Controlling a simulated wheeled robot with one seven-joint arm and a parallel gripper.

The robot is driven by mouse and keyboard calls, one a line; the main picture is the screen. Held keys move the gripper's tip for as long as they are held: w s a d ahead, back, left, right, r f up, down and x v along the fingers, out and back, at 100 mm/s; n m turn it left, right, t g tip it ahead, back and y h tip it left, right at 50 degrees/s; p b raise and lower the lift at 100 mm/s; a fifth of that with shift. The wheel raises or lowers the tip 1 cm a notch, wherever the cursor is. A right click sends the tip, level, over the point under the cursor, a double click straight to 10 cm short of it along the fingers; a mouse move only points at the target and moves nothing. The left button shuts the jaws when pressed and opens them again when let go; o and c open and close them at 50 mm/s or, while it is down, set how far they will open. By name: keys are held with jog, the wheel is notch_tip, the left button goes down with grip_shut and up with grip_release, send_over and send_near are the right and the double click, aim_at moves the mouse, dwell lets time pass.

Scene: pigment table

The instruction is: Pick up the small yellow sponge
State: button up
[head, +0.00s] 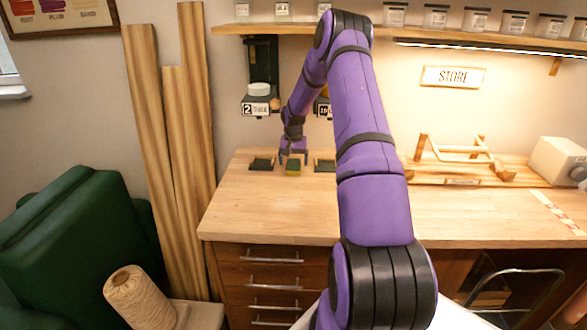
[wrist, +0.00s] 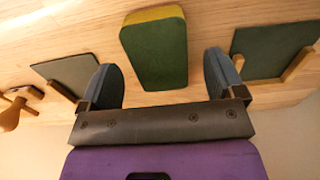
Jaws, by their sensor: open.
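The small sponge (head: 293,168) lies on the wooden table, below my gripper (head: 293,149) in the head view. In the wrist view the sponge (wrist: 155,50) shows a green upper face and a yellow edge at its far end. My gripper (wrist: 160,65) is open, with one finger to the left of the sponge and one to the right. There is a gap on both sides and neither finger visibly touches it. The height of the fingers above the table is hard to tell.
Dark flat pads with wooden edges lie left (wrist: 68,73) and right (wrist: 270,50) of the sponge, close outside my fingers. A wooden rack (head: 465,155) stands further right on the table. A labelled dispenser (head: 260,100) hangs on the wall behind. The table front (head: 265,215) is clear.

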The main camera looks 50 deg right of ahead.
notch_tip(320, 180, down, 2)
jog(key=shift+f, duration=0.15)
jog(key=shift+c, duration=0.4)
jog(key=c, duration=1)
jog(key=shift+r, duration=0.2)
jog(key=shift+r, duration=0.55)
notch_tip(320, 180, up, 2)
jog(key=shift+r, duration=0.1)
jog(key=s+a, duration=0.2)
jog(key=s, duration=0.2)
jog(key=s+a+r, duration=0.1)
jog(key=s+a, duration=0.2)
jog(key=s, duration=0.2)
jog(key=s+a, duration=0.3)
jog(key=s, duration=0.1)
jog(key=shift+s+a+r, duration=0.2)
jog(key=shift+s, duration=0.15)
